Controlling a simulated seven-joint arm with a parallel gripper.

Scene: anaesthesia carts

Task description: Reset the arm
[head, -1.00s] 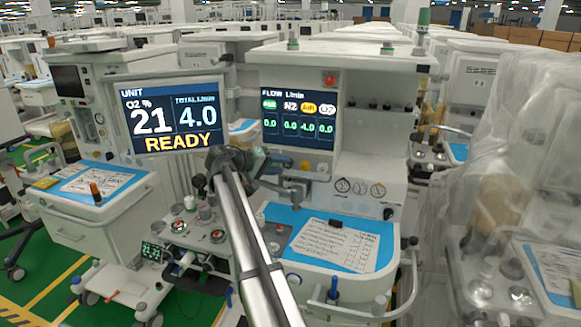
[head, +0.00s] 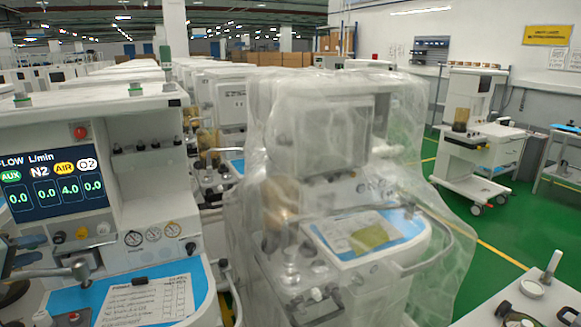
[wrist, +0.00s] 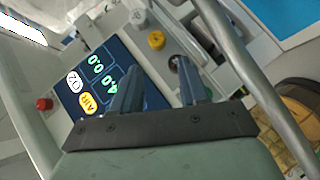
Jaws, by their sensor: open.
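My gripper (wrist: 158,78) shows in the wrist view with its two dark blue fingers apart and nothing between them. In the head view my gripper (head: 38,250) is only partly visible at the left edge. It is in front of the anaesthesia cart's knob panel, below the flow screen (head: 55,185). The same flow screen (wrist: 95,85) is tilted in the wrist view and partly hidden by a finger. A yellow knob (wrist: 157,40) and a white knob (wrist: 137,17) lie beyond the fingertips. I cannot tell whether the fingers touch the cart. Most of my arm is out of the head view.
A plastic-covered cart (head: 335,200) stands right of the flow-screen cart. A metal rail (wrist: 262,85) runs close beside my gripper in the wrist view.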

